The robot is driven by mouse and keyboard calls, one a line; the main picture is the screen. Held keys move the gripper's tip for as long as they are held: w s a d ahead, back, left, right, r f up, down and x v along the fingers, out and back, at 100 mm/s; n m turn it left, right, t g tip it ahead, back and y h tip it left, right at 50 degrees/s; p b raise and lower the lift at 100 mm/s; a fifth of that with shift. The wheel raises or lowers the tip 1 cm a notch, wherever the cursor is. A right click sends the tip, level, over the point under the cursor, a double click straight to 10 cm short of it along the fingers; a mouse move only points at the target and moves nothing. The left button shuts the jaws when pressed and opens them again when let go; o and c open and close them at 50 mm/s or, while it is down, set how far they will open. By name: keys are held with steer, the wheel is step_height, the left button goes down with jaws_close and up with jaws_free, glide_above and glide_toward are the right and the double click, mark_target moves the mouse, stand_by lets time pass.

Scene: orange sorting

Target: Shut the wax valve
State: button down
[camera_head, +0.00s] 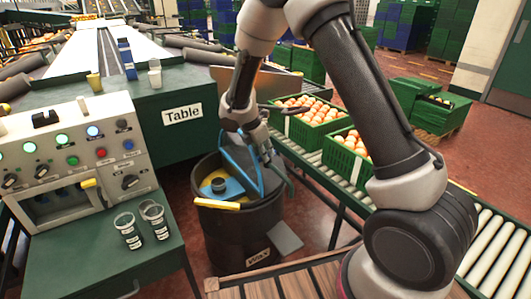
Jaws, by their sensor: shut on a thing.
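A dark drum (244,228) with a "WAX" label stands in the middle. A blue fitting with a yellow part (221,187) sits in its top. A yellow bar (217,204) lies at the drum's front rim, and a blue tube (236,163) rises above the fitting. My gripper (268,158) points down over the drum's right side, close to the tube, apart from the yellow bar. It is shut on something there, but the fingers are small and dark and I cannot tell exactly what. I cannot tell which part is the valve or how it is set.
A control panel (70,146) with lit buttons and knobs stands at left, with two cups (140,225) on the green ledge. A green table front (160,131) is behind the drum. Crates of oranges (311,123) stand on the roller conveyor at right. A wooden surface (285,279) is in front.

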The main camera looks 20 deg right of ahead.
steer(key=shift+w+m, duration=0.1)
steer(key=shift+m, duration=0.4)
steer(key=shift+r, duration=0.1)
steer(key=c, duration=1.7)
jaws_free()
steer(key=shift+g, duration=0.3)
steer(key=v, duration=1.2)
steer(key=shift+a, duration=0.1)
steer(key=shift+m, duration=0.4)
